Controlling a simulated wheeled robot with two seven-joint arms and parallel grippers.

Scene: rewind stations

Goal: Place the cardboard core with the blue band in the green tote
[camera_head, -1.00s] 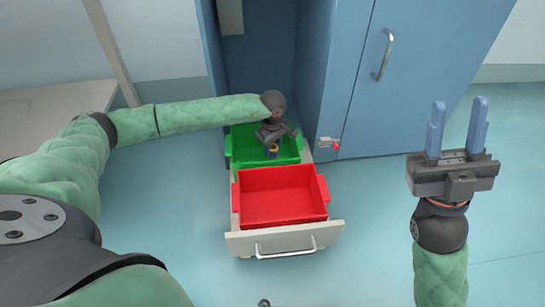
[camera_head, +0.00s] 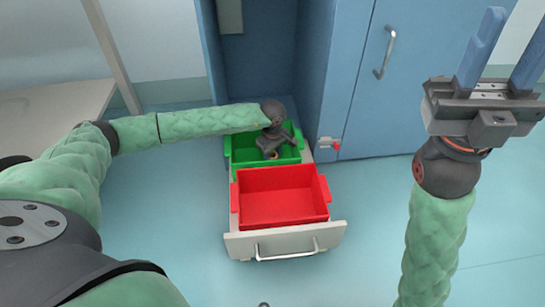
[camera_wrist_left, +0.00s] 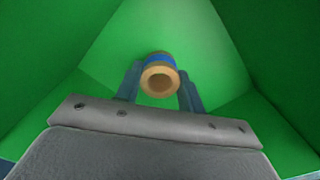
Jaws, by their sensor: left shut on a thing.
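The cardboard core (camera_wrist_left: 160,77) with a blue band shows end-on in the left wrist view, with its hollow end facing the camera. My left gripper (camera_wrist_left: 159,92) is shut on it, a finger on each side. Green walls of the tote surround both. In the head view the green tote (camera_head: 241,156) stands behind the red one, and my left gripper (camera_head: 272,152) reaches down inside it. Only a small tan bit of the core shows there. Whether the core touches the tote's floor I cannot tell. My right gripper (camera_head: 512,48) is open and empty, raised at the right.
An empty red tote (camera_head: 283,206) sits in front of the green one in the pulled-out drawer (camera_head: 285,242). A blue cabinet (camera_head: 345,80) rises behind, with a small red-and-white latch (camera_head: 330,144) beside the green tote. A pale table (camera_head: 45,105) is at the left.

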